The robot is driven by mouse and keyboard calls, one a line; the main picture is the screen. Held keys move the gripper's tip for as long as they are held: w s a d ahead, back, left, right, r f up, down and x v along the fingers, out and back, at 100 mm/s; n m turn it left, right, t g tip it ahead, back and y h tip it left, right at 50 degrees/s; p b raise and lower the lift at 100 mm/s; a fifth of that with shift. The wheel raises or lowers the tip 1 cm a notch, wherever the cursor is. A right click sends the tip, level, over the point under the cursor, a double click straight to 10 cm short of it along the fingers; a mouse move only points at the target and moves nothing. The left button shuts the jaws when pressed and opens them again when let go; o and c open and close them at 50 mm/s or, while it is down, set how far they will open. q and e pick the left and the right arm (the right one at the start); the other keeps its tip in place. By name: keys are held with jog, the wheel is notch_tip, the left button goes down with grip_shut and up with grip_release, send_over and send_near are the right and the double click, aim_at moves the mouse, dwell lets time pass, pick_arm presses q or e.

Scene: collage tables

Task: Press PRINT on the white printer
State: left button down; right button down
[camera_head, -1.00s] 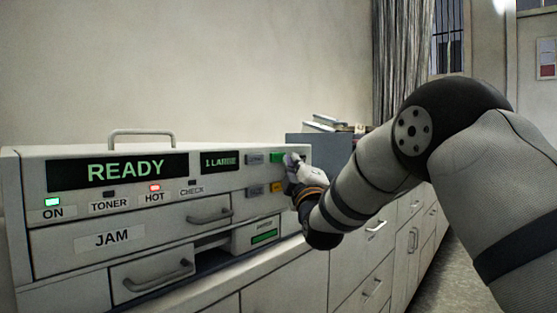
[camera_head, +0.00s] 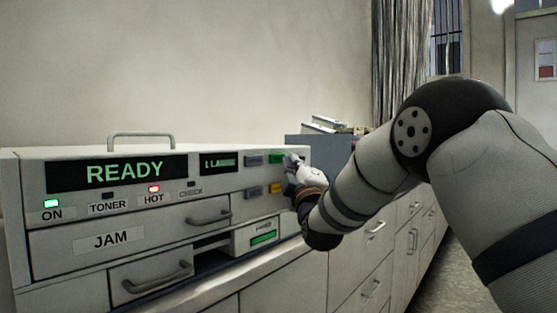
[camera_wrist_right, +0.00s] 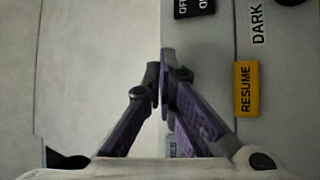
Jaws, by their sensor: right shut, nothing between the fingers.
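The white printer (camera_head: 100,215) stands on the counter, its display (camera_head: 118,172) reading READY in green. A green button (camera_head: 277,158) is at the upper right of its front, its label not legible. My right gripper (camera_head: 288,160) is shut and empty, its fingertips at the right edge of the green button. Whether they touch it, I cannot tell. In the right wrist view the shut fingers (camera_wrist_right: 165,75) point at the panel and hide the area beside the yellow RESUME button (camera_wrist_right: 246,88). My left gripper is not in view.
Grey buttons (camera_head: 254,160) sit left of the green one. The RESUME button is below it (camera_head: 275,188). A black on/off switch (camera_wrist_right: 195,8) shows in the wrist view. Drawer handles (camera_head: 210,216) stick out from the printer. A grey box (camera_head: 312,146) stands behind, right.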

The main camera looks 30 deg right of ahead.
jog(key=shift+w+a, duration=0.15)
jog(key=shift+w, duration=0.25)
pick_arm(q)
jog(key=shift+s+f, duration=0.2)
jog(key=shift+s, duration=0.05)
pick_arm(e)
jog(key=shift+w+a, duration=0.15)
jog(key=shift+w, duration=0.25)
dwell(0.5)
dwell(0.4)
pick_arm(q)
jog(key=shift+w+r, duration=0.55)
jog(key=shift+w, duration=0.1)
pick_arm(e)
jog(key=shift+s+d, duration=0.3)
jog(key=shift+s, duration=0.5)
